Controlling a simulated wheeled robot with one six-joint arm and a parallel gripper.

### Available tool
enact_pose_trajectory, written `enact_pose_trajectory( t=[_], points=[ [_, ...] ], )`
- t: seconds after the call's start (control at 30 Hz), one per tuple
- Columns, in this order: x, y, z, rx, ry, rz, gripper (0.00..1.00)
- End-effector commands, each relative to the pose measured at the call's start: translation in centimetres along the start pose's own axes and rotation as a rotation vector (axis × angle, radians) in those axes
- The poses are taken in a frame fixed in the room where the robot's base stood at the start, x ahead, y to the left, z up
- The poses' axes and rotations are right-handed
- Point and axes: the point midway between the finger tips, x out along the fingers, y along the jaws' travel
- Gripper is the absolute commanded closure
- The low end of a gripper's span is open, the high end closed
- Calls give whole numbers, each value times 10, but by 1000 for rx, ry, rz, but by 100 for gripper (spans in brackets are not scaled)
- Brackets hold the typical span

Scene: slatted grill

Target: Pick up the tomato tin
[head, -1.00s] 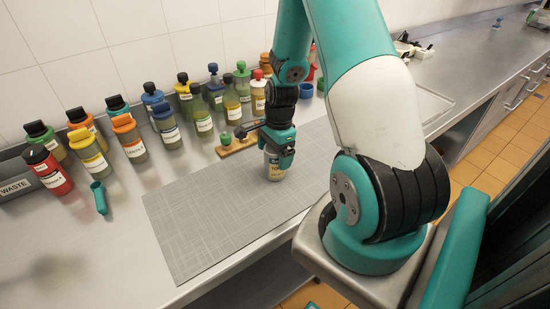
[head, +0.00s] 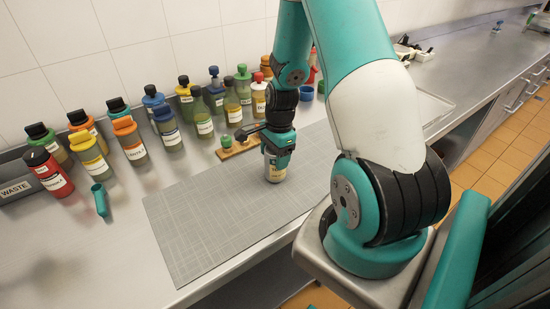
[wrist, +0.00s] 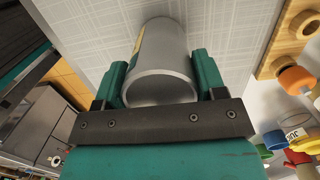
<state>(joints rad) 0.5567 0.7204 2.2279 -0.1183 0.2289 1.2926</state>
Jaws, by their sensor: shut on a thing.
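The tin (head: 275,173) stands upright on the grey gridded mat, its pale label partly hidden by my gripper. My gripper (head: 279,156) comes down over it from above. In the wrist view the tin (wrist: 160,72) is a grey cylinder with a strip of yellowish label at its left edge. My gripper's two teal fingers (wrist: 162,85) lie on either side of it and are shut on it. In the head view its base appears to rest on the mat; I see no clear gap beneath it.
The grey mat (head: 200,225) is otherwise bare. A small wooden rack (head: 238,146) with a green-topped item stands close behind the gripper. Several labelled bottles line the wall, including a red one (head: 48,173).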

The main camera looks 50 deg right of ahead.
Motion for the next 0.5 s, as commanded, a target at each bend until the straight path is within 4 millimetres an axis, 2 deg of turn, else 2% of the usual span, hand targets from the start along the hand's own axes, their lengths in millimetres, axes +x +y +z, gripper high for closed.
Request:
enact_pose_trajectory(
  t=[0.17,0.5],
  points=[
    [-24,-1,3,-1,2,-8,80],
    [-122,-1,14,-1,4,-12,80]
  ],
)
